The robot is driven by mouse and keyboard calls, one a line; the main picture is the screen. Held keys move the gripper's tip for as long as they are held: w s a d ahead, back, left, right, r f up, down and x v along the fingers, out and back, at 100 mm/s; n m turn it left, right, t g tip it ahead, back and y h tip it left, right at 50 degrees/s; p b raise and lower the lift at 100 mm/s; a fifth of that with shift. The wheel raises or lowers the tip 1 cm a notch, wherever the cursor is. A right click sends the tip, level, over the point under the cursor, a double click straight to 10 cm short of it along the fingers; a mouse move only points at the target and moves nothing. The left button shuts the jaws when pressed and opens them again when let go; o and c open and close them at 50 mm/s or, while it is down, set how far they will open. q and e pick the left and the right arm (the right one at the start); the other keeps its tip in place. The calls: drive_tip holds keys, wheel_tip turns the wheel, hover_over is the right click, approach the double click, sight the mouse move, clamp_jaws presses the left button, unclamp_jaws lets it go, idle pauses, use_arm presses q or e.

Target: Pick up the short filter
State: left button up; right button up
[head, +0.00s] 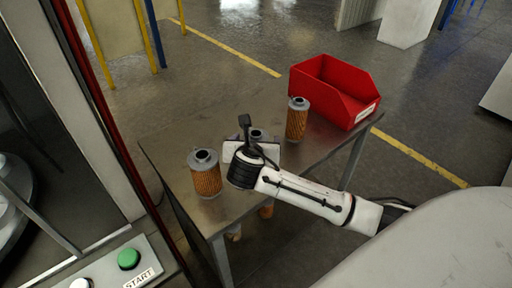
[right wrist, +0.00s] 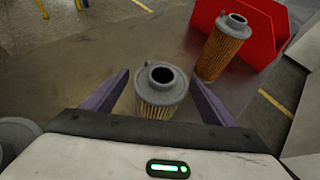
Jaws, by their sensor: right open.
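A filter (right wrist: 163,88) with a grey cap and pale pleated side stands between the fingers of my right gripper (right wrist: 160,80) in the right wrist view. The gripper is open, with a finger on each side and visible gaps to the filter. It looks like the short filter, but its lower part is hidden. In the head view my right gripper (head: 257,140) covers most of this filter, and only its grey top (head: 258,133) shows. My left gripper is not in view.
A wide orange filter (head: 206,176) stands at the table's left. A slim taller orange filter (head: 297,119) stands at right, near a red bin (head: 334,92). The metal table (head: 185,138) is clear at its far left. A machine with a green START button (head: 128,259) is at left.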

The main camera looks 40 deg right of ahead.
drive_tip(key=c, duration=1.2)
